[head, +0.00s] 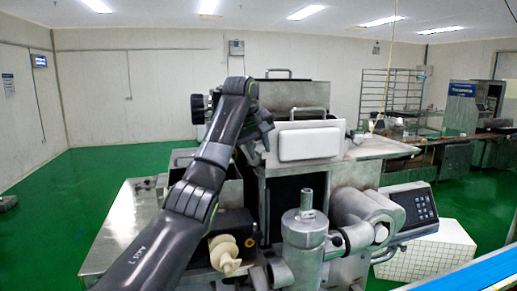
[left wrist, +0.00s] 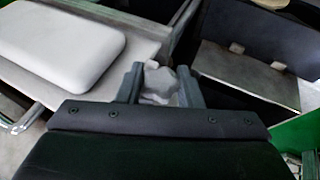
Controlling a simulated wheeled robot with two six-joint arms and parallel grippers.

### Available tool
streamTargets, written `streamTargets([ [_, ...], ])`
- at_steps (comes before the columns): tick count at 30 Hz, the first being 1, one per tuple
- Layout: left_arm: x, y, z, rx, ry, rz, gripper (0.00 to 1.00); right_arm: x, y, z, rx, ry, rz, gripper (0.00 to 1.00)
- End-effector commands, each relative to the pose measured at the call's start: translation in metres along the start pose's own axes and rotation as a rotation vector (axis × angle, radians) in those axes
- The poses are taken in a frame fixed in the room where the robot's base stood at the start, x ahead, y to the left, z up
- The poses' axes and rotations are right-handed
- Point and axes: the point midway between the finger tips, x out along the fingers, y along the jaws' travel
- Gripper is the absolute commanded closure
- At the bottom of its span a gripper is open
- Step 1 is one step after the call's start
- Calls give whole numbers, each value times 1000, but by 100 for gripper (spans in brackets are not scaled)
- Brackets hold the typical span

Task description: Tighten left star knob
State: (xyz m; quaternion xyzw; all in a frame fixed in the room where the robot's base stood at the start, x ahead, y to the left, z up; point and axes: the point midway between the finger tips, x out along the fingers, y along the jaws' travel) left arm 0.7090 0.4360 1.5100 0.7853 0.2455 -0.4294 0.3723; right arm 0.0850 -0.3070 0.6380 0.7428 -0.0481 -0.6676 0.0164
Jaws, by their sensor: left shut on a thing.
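The left star knob (left wrist: 160,82) is a grey lobed knob in the left wrist view. It sits between the two fingers of my left gripper (left wrist: 163,80), which is shut on it. In the head view my left arm comes in from the lower left and reaches up to the machine. There the left gripper (head: 262,135) is partly hidden by its own wrist, and the knob is hidden. The encrusting machine (head: 285,97) is a steel body with a white block (head: 309,144) on its front. My right gripper does not show.
A steel cylinder (head: 304,228) with an upright post and a keypad panel (head: 412,205) stand at the front right. A cream-coloured part (head: 224,252) is below my left arm. A steel table (head: 122,226) is at the left. Green floor is open at the far left.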

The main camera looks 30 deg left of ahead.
Motion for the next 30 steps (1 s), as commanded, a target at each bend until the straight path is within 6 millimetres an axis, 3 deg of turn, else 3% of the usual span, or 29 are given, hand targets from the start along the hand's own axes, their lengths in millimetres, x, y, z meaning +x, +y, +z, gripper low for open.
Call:
streamTargets([
  [12,1,0,1,100,-2,-241,90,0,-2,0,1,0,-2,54],
  [30,1,0,0,127,0,-305,90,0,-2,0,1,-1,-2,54],
])
